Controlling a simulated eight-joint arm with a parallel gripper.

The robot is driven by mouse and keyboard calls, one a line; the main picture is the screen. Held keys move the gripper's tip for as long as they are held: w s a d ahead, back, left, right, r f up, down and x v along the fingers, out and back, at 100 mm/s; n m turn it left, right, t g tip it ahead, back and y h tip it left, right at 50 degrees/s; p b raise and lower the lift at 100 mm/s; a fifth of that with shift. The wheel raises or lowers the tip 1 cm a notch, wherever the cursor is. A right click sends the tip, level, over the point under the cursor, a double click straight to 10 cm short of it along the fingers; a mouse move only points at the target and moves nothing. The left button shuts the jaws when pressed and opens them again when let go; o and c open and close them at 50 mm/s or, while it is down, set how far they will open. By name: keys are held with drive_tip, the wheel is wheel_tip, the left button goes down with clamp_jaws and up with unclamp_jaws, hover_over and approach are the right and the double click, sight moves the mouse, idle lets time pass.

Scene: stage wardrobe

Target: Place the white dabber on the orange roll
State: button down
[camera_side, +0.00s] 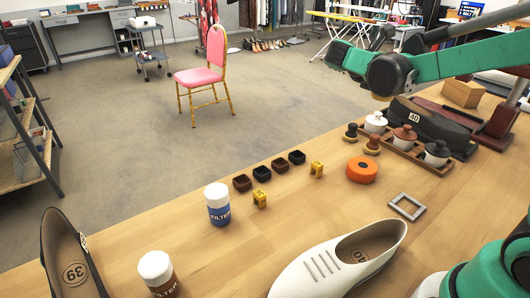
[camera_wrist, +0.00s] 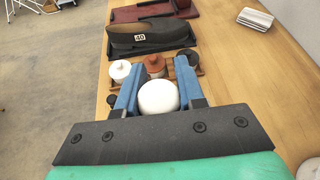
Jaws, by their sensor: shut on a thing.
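My gripper (camera_wrist: 158,78) is shut on the white dabber (camera_wrist: 158,96); its rounded white top shows between the two blue fingers in the wrist view. The dabber's underside is hidden. In the side view I cannot make out the fingers or the held dabber.
A tray (camera_side: 407,153) of lidded pots and a black shoe (camera_side: 430,122) lie beyond. A grey frame (camera_side: 406,206), yellow number blocks (camera_side: 317,169), small dark cups (camera_side: 280,165) and a white shoe (camera_side: 340,262) surround the roll.

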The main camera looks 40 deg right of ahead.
sight(369, 163)
wheel_tip(369, 163, down, 17)
drive_tip(key=shift+f, duration=0.1)
idle(0.4)
drive_tip(key=shift+f, duration=0.1)
drive_tip(key=c, duration=0.5)
unclamp_jaws()
drive_tip(key=shift+c, duration=0.2)
